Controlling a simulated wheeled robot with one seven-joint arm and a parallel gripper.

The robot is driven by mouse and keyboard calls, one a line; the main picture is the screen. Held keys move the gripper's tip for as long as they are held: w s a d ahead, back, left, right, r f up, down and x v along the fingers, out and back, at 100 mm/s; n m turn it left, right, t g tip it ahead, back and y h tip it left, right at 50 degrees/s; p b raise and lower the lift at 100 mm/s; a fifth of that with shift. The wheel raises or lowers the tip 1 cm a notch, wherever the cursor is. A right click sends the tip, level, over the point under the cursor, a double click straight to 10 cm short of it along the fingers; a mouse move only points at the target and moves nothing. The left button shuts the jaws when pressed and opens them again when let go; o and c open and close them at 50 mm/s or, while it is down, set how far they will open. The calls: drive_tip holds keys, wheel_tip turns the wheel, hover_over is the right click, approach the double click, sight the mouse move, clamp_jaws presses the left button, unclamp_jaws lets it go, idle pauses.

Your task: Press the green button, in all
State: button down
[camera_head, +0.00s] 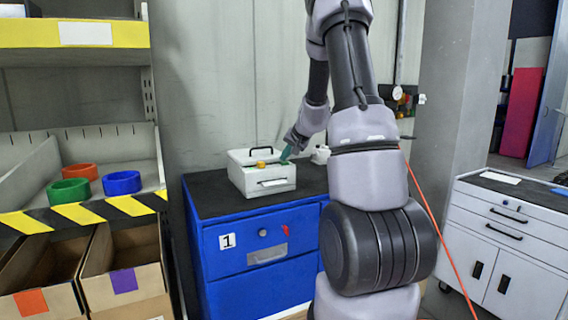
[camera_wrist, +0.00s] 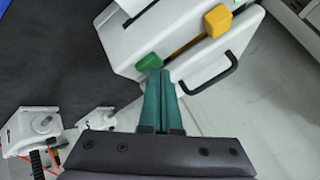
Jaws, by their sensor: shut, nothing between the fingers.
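The white box (camera_head: 262,183) with a black handle stands on the dark top of the blue cabinet (camera_head: 255,237). In the wrist view the box (camera_wrist: 118,32) carries a green button (camera_wrist: 149,62) and an orange-yellow knob (camera_wrist: 218,22), with a brownish strip between them. The orange knob also shows in the head view (camera_head: 264,163); I cannot make out the green button there. My gripper (camera_wrist: 160,74) is shut and empty, its teal fingertips right beside the green button's lower edge. I cannot tell whether they touch it. In the head view my gripper (camera_head: 286,154) is over the box's right side.
Two white screw jacks (camera_wrist: 38,131) (camera_wrist: 97,119) stand on the dark top near the box. A shelf at left holds a green ring (camera_head: 69,191), an orange ring (camera_head: 80,171) and a blue ring (camera_head: 122,182). A white drawer cabinet (camera_head: 510,215) stands at right.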

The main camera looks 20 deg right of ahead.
sight(285, 162)
drive_tip(key=shift+r, duration=0.7)
drive_tip(key=shift+r, duration=2.5)
drive_tip(key=s+a+r+n+g+y, duration=0.1)
drive_tip(key=s+a+r, duration=0.4)
drive_tip(key=s+a, duration=0.25)
drive_tip(key=s+a+r+n+y, duration=0.1)
drive_tip(key=s+a+r, duration=0.5)
drive_tip(key=s, duration=0.2)
drive_tip(key=s+a, duration=0.2)
drive_tip(key=s, duration=0.8)
drive_tip(key=s+a+n+g+h, duration=0.1)
drive_tip(key=s+a, duration=0.1)
drive_tip(key=s, duration=0.8)
drive_tip(key=shift+a+f, duration=0.35)
